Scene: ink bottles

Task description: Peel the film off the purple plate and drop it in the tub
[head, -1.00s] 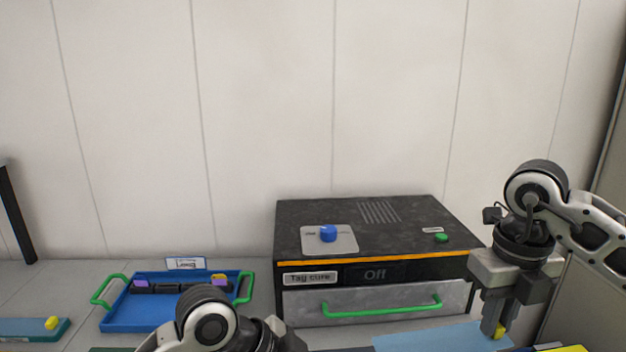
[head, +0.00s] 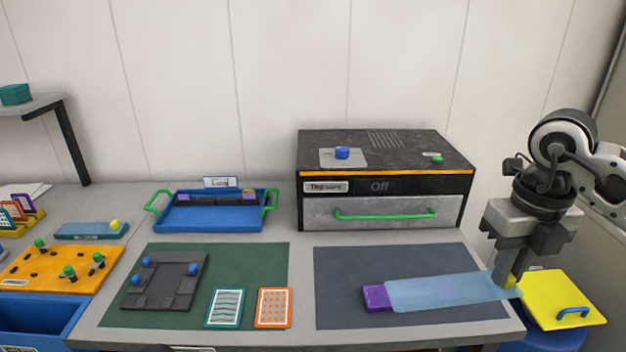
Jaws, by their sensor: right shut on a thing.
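The purple plate (head: 376,299) lies on the dark grey-blue mat. A pale blue translucent film (head: 445,291) stretches from the plate's right side to my right gripper (head: 508,284). I cannot tell whether the film still sticks to the plate. The right gripper is shut on the film's right end, where a yellow piece shows between the fingers. A blue round tub (head: 535,338) stands at the right beyond the table edge, with a yellow lid (head: 560,298) with a blue handle over it. My left gripper is out of view.
A black curing box (head: 385,152) with a closed drawer stands behind the mat. A green mat (head: 265,262) holds a dark fixture and two small cards. A blue tray (head: 212,222), an orange peg board (head: 60,268) and an open blue bin (head: 38,320) are at left.

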